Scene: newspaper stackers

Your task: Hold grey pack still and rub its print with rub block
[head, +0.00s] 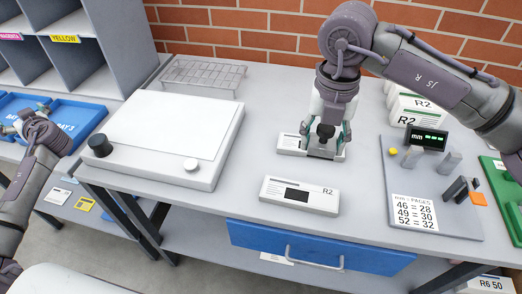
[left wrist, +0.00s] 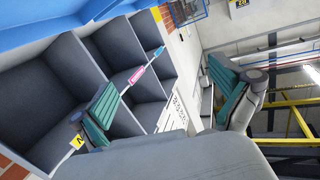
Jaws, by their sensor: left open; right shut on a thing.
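A light grey pack (head: 300,195) marked R2, with a black rectangle on its face, lies near the table's front edge. Another pale pack (head: 291,144) lies behind it. My right gripper (head: 324,152) points down at the right end of this rear pack and is shut on it, as far as I can tell; its fingers partly hide that end. My left gripper (head: 36,118) is far left, over the blue trays; in the left wrist view it is open and empty (left wrist: 172,100). I cannot make out which piece is the rub block.
A large white board (head: 170,135) with a black knob fills the table's left. A wire rack (head: 203,73) stands behind it. On the right are a grey board (head: 408,178) with small blocks and a number card, a display (head: 426,139) and R2 packs (head: 408,119). Grey shelves (head: 75,50) stand left.

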